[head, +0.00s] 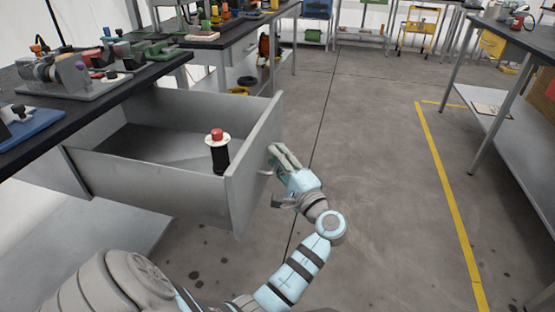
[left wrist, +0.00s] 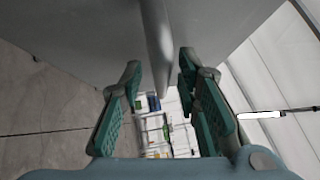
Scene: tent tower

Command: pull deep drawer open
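The deep grey drawer (head: 247,180) stands pulled well out from under the workbench at the left of the head view. A black cylinder with a pale flange and a red top (head: 218,152) stands upright inside it. My left gripper (head: 275,158) is at the outer face of the drawer front. In the left wrist view its green fingers (left wrist: 158,75) are apart, one on each side of the grey handle bar (left wrist: 158,45), with visible gaps. The gripper mostly hides the handle in the head view. My right gripper is not in view.
The dark workbench (head: 140,82) above the drawer carries several clamps and tools. Open concrete floor (head: 370,180) lies to the right of the drawer, with a yellow line (head: 447,190). Another bench with a lower shelf (head: 505,125) stands at the right.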

